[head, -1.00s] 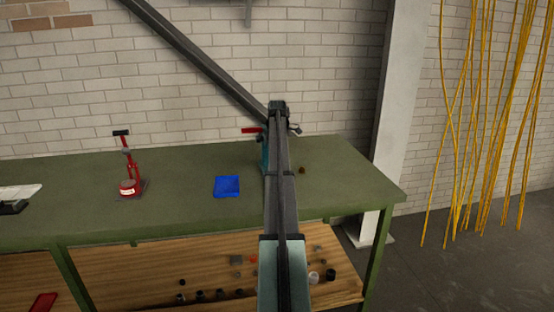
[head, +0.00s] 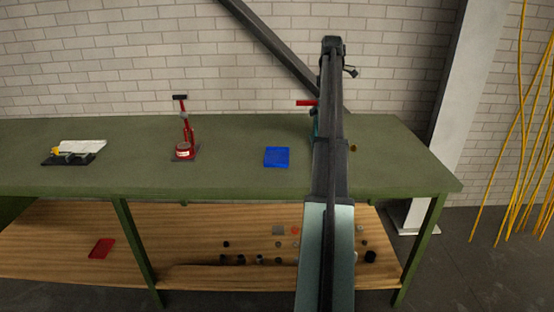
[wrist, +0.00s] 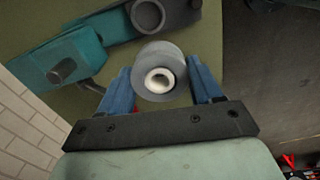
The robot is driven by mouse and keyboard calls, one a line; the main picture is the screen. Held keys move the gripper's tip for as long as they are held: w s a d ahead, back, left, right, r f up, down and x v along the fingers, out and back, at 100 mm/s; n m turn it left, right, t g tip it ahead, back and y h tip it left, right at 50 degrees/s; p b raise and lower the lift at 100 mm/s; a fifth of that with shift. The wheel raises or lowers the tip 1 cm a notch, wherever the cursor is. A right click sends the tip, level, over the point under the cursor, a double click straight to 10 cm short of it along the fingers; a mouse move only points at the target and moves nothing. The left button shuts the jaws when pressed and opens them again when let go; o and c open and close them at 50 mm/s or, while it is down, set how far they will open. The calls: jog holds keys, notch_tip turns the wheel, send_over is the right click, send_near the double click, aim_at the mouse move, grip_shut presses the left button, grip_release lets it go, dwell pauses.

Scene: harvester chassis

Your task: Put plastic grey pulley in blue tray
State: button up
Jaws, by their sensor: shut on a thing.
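The grey plastic pulley (wrist: 148,84), a round spool with a pale hub, sits between the blue fingers of my gripper (wrist: 161,80) in the wrist view. My gripper is shut on it. The blue tray (head: 277,157) lies flat on the green workbench (head: 230,180) in the head view, left of my arm. No pulley shows in the tray. In the head view my arm hides the gripper and the pulley.
A teal vise (wrist: 75,60) is close by at left in the wrist view; its red part (head: 306,102) shows beside my arm. A red jack (head: 186,140) stands left of the tray, with clear bench between. Small parts lie on the wooden lower shelf (head: 190,225).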

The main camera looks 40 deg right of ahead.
jog(key=w+a+f+m, duration=0.1)
jog(key=w+a+f, duration=0.35)
jog(key=a, duration=0.55)
jog(key=w+a+f+m, duration=0.1)
jog(key=w+a+f, duration=0.4)
jog(key=a, duration=0.6)
jog(key=w+a+f+m, duration=0.1)
jog(key=w+a+f, duration=0.4)
jog(key=a, duration=0.5)
jog(key=s+a+f+m, duration=0.2)
jog(key=a+f, duration=0.3)
jog(key=a, duration=0.6)
jog(key=s+a+f+m, duration=0.1)
jog(key=a+f, duration=0.3)
jog(key=a, duration=0.8)
jog(key=s+a+f+m, duration=0.2)
jog(key=a+f, duration=0.3)
jog(key=a, duration=0.6)
notch_tip(320, 180, up, 24)
jog(key=n, duration=1.8)
send_over(277, 158)
notch_tip(277, 158, down, 18)
jog(key=shift+w+f, duration=0.1)
